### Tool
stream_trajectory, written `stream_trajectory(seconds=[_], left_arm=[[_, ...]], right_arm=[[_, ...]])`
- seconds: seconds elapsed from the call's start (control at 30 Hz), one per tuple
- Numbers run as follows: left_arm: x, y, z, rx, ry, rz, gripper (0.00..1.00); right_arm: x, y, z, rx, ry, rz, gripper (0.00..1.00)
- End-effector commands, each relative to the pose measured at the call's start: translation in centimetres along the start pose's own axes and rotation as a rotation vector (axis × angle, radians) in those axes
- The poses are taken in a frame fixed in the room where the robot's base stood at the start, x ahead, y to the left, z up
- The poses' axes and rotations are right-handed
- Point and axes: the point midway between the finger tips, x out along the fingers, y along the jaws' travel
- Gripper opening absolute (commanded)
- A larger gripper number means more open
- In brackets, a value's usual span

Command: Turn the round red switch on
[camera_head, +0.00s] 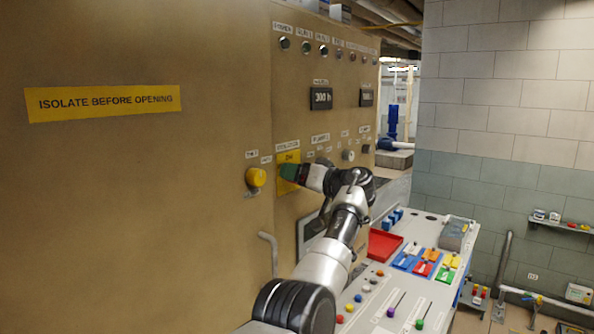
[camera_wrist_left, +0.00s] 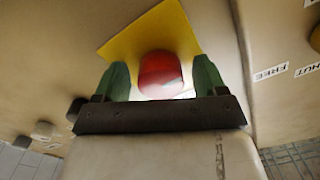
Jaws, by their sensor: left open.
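The round red switch (camera_wrist_left: 160,72) sits on a yellow plate (camera_wrist_left: 130,42) on the tan cabinet front, seen in the left wrist view. My left gripper (camera_head: 288,171) reaches the yellow plate in the head view, and there it hides the switch. In the left wrist view its two green fingers are open, one on each side of the red switch. I cannot tell whether either finger touches it. Which way the switch is set cannot be read. My right gripper is not in view.
A yellow knob (camera_head: 256,177) sits just left of the plate. Black knobs (camera_head: 349,155) and small labels lie to the right. A handle (camera_head: 269,250) sticks out lower down. A control desk (camera_head: 400,300) with coloured buttons and a red tray (camera_head: 384,243) stands below right.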

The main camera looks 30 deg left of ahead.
Motion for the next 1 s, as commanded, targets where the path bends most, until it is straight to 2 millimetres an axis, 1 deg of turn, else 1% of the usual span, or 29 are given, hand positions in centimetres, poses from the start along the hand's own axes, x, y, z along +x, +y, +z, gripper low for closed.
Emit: stream_trajectory(seconds=[0.27, 0.5, 0.6, 0.87, 1.0], left_arm=[[0.16, 0.02, 0.07, 0.0, 0.0, 0.0, 0.72], [0.14, 0.01, 0.05, 0.0, 0.0, 0.0, 0.35], [0.14, 0.01, 0.04, 0.0, 0.0, 0.0, 0.22], [0.16, -0.03, -0.01, 0.029, 0.001, -0.001, 0.22], [0.18, -0.06, -0.07, 0.089, 0.003, -0.002, 0.22]], right_arm=[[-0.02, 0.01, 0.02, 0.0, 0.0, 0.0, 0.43], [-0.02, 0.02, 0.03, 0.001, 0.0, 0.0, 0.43], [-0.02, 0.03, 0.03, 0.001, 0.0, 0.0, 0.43], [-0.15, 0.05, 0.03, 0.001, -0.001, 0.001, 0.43], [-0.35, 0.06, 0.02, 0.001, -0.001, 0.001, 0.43]])
